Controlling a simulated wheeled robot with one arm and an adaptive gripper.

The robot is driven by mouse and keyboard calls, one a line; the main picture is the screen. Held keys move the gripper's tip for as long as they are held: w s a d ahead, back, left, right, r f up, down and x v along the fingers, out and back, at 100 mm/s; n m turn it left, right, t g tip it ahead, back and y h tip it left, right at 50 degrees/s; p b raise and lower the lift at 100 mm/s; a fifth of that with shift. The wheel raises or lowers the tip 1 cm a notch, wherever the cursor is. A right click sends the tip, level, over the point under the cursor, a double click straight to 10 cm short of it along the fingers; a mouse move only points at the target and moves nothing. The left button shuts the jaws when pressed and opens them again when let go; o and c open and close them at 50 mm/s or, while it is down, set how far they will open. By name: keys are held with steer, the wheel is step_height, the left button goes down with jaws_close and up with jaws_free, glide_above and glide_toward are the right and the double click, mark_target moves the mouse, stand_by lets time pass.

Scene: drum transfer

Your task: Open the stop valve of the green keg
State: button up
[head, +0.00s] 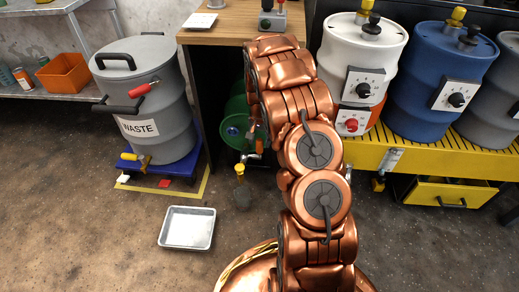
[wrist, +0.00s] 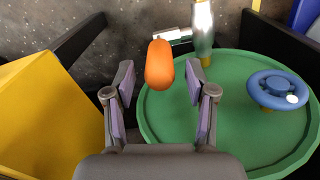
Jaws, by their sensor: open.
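The green keg (head: 236,122) lies under the wooden bench in the head view, partly hidden by my arm. In the wrist view its round green end (wrist: 225,130) fills the right side. A blue handwheel (wrist: 278,89) sits on that end. A metal tap (wrist: 202,35) is at its far rim. An orange handle (wrist: 159,64) on a metal stem shows beside the tap. My gripper (wrist: 159,80) is open, with one finger on each side of the orange handle. I cannot tell whether either finger touches it.
A yellow surface (wrist: 50,125) is close on the left in the wrist view. In the head view, a grey waste drum (head: 160,95) stands left and a metal tray (head: 187,228) lies on the floor. White (head: 358,58) and blue (head: 438,75) drums stand right on a yellow platform.

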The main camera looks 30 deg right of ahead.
mark_target(260, 147)
steer(key=shift+f+b, duration=0.5)
steer(key=shift+f, duration=1.5)
steer(key=shift+c, duration=0.2)
jaws_close()
